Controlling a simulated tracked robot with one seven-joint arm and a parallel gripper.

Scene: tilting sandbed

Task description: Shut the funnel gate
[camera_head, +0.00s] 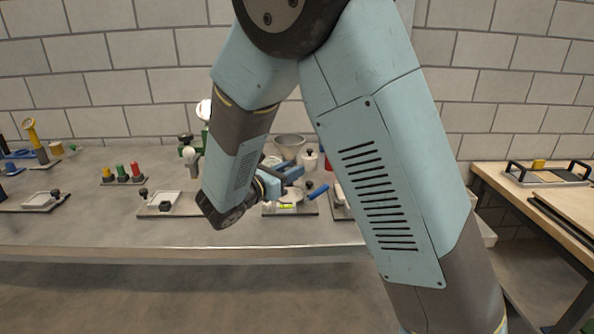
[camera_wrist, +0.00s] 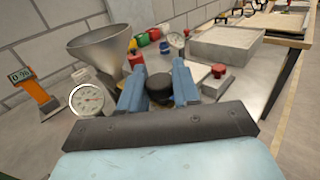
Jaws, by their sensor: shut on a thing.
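The grey metal funnel (camera_wrist: 103,45) stands upright at the left of the wrist view, and its top shows in the head view (camera_head: 290,141) behind my gripper. A round black knob (camera_wrist: 159,86) sits between my two blue fingers. My gripper (camera_wrist: 158,78) is shut on this knob, beside the funnel's lower part. I take it to be the funnel gate's knob, but the gate plate and the funnel's outlet are hidden by my fingers and palm. In the head view my gripper (camera_head: 288,173) is small and partly covered by my arm.
A dial gauge (camera_wrist: 87,100) stands close to the left of my fingers. An orange stand with a display (camera_wrist: 37,92) is farther left. A grey tray (camera_wrist: 226,46) and a red knob (camera_wrist: 218,71) are at the right.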

